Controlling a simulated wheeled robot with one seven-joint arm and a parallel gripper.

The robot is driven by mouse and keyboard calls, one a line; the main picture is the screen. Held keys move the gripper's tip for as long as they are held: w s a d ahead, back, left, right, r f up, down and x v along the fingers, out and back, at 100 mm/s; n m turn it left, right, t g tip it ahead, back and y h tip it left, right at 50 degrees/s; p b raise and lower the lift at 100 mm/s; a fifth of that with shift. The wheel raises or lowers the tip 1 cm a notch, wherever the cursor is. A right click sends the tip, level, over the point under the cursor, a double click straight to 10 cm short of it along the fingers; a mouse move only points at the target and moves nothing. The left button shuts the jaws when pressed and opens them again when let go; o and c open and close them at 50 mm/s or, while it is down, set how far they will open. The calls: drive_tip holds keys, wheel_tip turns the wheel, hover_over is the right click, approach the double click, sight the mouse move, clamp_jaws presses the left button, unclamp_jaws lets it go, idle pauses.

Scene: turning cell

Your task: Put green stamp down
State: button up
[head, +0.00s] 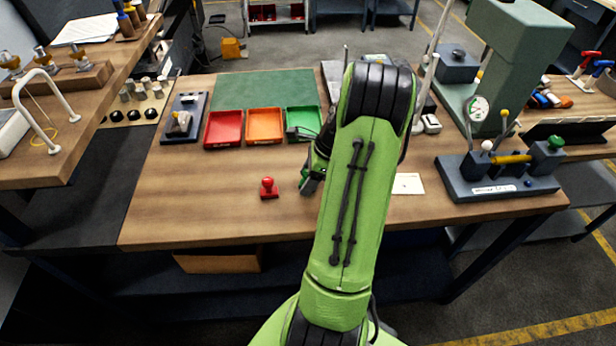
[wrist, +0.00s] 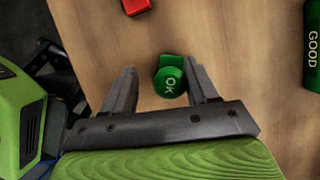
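The green stamp (wrist: 169,83), marked OK on top, shows in the wrist view, standing on the wooden table with its green base partly visible. My gripper (wrist: 160,82) is open, with the stamp between its fingers. The right finger is close to the stamp, and a clear gap lies between the stamp and the left finger. In the head view my gripper (head: 310,182) is low over the table and mostly behind my arm. I cannot make out the green stamp there.
A red stamp (head: 268,188) stands to the left on the table (head: 190,205). Red (head: 224,129), orange (head: 264,126) and green (head: 303,121) trays sit behind. A white card (head: 408,184) and a dark gauge fixture (head: 497,180) are right. The front left tabletop is clear.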

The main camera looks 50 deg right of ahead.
drive_tip(key=p+v, duration=0.3)
drive_tip(key=v, duration=0.9)
drive_tip(key=w+a+r+n+h, duration=0.1)
drive_tip(key=w+a+r+n, duration=0.2)
drive_tip(key=a, duration=0.4)
drive_tip(key=w+a+r+n+h, duration=0.1)
drive_tip(key=a+r+n, duration=0.2)
drive_tip(key=a+n, duration=0.3)
drive_tip(key=w+a+r+n, duration=0.2)
drive_tip(key=a+r+n, duration=0.2)
drive_tip(key=a, duration=0.3)
drive_tip(key=s+a+r+n+t, duration=0.1)
drive_tip(key=s+a+n+t, duration=0.1)
drive_tip(key=s+a+n, duration=0.9)
drive_tip(key=a+n, duration=0.2)
drive_tip(key=n, duration=0.3)
drive_tip(key=shift+a+r+h, duration=0.25)
drive_tip(key=shift+a+h, duration=0.1)
drive_tip(key=shift+h, duration=0.05)
drive_tip(key=shift+s, duration=0.1)
